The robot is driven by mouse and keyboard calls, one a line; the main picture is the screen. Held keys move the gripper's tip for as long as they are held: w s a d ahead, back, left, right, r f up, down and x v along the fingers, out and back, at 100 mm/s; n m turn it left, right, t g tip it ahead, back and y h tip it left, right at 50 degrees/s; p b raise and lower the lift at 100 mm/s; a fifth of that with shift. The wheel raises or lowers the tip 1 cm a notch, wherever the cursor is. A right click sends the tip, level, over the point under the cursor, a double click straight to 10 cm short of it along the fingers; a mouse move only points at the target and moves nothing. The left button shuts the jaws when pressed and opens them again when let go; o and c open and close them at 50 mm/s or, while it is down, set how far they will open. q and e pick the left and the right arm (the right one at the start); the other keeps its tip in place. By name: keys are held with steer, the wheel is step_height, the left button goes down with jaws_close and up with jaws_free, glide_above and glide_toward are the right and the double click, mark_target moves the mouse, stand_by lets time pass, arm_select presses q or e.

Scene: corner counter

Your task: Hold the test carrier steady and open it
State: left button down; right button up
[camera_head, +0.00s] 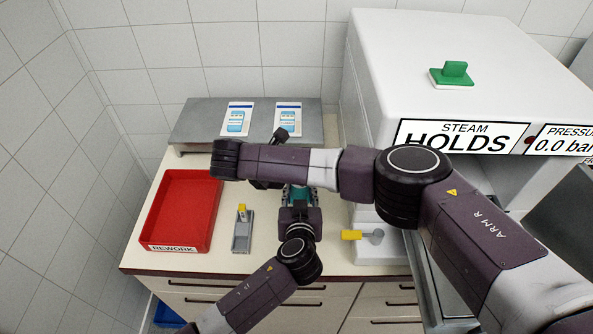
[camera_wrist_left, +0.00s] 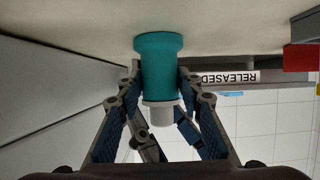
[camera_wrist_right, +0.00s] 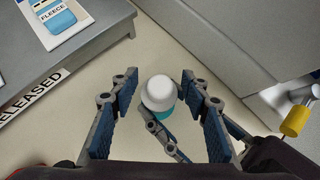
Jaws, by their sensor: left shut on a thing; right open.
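The test carrier is a teal cylinder with a white cap. In the head view a little of its teal body (camera_head: 297,194) shows below my right arm. In the left wrist view (camera_wrist_left: 160,68) it stands between the fingers of my left gripper (camera_wrist_left: 160,82), which is shut on the teal body. In the right wrist view the white cap (camera_wrist_right: 158,90) lies between the spread fingers of my right gripper (camera_wrist_right: 160,88). That gripper is open, with gaps on both sides of the cap. My right forearm hides the cap in the head view.
A red REWORK tray (camera_head: 178,207) lies to the left, beside a small grey fixture with a yellow piece (camera_head: 242,212). A grey shelf (camera_head: 195,122) marked RELEASED holds two packets behind. The white steam unit (camera_head: 420,75) and a yellow handle (camera_head: 351,235) are to the right.

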jaws_close()
stand_by(0.3)
steer(key=shift+r, duration=0.25)
stand_by(0.4)
steer(key=shift+r, duration=0.9)
steer(key=shift+r, duration=2)
arm_select(q)
steer(key=c, duration=1.3)
jaws_free()
steer(key=shift+o, duration=0.2)
